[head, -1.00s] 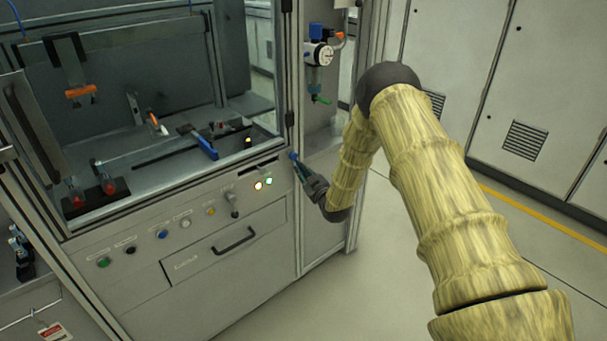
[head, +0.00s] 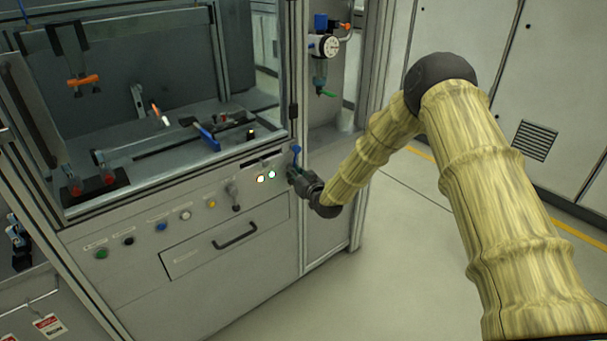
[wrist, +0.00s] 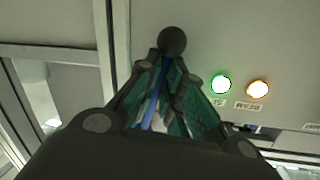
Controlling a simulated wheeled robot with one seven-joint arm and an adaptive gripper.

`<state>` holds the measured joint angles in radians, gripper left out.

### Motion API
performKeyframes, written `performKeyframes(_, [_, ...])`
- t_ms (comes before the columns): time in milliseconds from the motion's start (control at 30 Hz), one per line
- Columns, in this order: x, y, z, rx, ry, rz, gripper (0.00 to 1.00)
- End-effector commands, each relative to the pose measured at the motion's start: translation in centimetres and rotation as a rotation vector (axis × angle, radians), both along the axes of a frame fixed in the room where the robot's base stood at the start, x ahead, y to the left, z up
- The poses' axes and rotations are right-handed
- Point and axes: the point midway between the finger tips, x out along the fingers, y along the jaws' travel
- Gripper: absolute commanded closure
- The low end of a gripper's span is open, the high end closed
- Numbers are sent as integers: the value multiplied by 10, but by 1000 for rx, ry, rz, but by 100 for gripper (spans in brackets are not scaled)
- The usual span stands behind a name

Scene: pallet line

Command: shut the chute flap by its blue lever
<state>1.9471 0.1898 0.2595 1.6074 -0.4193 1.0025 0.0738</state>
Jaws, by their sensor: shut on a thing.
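The blue lever (head: 296,150) stands at the right edge of the machine's front panel, beside the lit lamps. My gripper (head: 293,169) is at the lever, its fingers closed around it just below the blue top. In the wrist view, the lever's blue shaft (wrist: 159,88) lies between the two green-sided fingers of my gripper (wrist: 163,105), and a dark round knob (wrist: 172,41) shows beyond the fingertips. The fingers cover part of the shaft. I cannot make out the chute flap clearly or tell its position.
Two lit lamps (head: 266,176) and a dark slot (head: 262,160) are left of the lever. A metal post (head: 296,70) rises just above it. A gauge unit (head: 324,47) hangs to the upper right. A drawer (head: 228,237) is lower left. Open floor (head: 400,245) lies right.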

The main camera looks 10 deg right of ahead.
Motion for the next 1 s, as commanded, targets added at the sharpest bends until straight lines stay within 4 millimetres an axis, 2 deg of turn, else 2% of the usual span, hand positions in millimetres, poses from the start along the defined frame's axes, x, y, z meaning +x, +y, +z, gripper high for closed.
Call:
performKeyframes(33, [-8,0,-14,23,39,0,100])
performKeyframes(400, [-16,14,-9,165,121,4,100])
performKeyframes(967, [-17,18,-7,194,137,5,100])
performKeyframes(1000, [-17,18,-7,194,137,5,87])
